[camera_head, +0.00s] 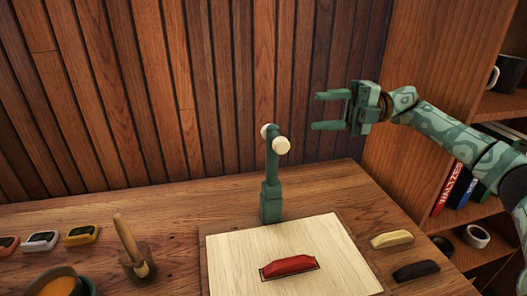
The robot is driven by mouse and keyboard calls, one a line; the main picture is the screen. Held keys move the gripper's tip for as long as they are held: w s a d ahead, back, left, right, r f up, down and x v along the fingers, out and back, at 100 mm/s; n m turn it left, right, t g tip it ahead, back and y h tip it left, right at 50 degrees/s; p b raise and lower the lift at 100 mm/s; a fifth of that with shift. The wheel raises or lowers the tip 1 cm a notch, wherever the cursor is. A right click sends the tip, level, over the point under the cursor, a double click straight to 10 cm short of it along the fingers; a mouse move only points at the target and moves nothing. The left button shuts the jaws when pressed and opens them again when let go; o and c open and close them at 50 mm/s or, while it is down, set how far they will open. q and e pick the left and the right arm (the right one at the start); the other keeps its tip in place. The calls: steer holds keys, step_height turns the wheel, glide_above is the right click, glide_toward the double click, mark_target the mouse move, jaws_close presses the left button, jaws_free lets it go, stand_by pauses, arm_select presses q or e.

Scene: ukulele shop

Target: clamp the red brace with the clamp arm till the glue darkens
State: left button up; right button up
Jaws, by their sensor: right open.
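The red brace (289,265) lies inside a dark outline on a pale wooden board (235,250). The green clamp arm (272,175) stands upright at the back edge of the board, with cream round knobs (281,145) at its top. It is raised and does not touch the brace. My right gripper (322,111) is open and empty in the air, above and to the right of the clamp's top, its fingers pointing left. Any glue at the brace is too small to make out. My left gripper is not in view.
A cream brace (392,239) and a dark brace (416,270) lie right of the board. A shelf (480,225) with books and mugs is at right.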

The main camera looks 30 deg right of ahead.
mark_target(268, 131)
step_height(268, 131, down, 4)
steer(key=w+b, duration=0.1)
steer(key=x, duration=1.2)
steer(key=shift+r, duration=0.25)
jaws_close()
